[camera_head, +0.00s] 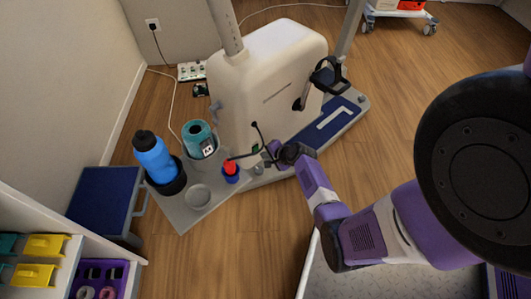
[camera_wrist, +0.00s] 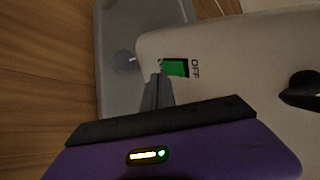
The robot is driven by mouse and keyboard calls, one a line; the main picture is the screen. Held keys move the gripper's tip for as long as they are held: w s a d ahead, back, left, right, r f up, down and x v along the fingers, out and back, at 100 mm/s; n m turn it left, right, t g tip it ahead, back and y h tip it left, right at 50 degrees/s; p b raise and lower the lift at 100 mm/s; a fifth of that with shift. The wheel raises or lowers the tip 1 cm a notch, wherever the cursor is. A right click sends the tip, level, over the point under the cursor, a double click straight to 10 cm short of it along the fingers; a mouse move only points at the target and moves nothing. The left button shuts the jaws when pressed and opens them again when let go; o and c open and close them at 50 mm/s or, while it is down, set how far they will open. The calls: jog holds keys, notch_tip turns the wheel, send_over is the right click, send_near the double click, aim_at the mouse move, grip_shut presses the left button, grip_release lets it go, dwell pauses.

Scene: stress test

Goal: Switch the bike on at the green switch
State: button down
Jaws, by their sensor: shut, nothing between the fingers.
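The bike (camera_head: 262,85) has a white body and stands on a grey base. Its green switch (camera_wrist: 176,68) sits in a dark slot on the white housing, with the label "OFF" (camera_wrist: 195,68) to its right. Another mark at the switch's left end is mostly hidden by my fingers. In the head view the switch (camera_head: 255,148) is a small green spot low on the body. My gripper (camera_wrist: 158,82) is shut and empty, its fingertips at the left end of the switch; I cannot tell whether they touch it. It also shows in the head view (camera_head: 267,156).
A blue bottle (camera_head: 154,158), a teal container (camera_head: 199,139) and a red and blue item (camera_head: 230,171) stand on the grey base left of my gripper. A black pedal (camera_head: 328,76) juts from the bike's right side. Wooden floor (camera_head: 245,235) is clear in front.

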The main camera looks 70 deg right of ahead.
jog(key=p+v, duration=0.5)
jog(key=v, duration=0.6)
jog(key=shift+s+a+f, duration=0.15)
jog(key=shift+s+f, duration=0.15)
jog(key=shift+s, duration=0.05)
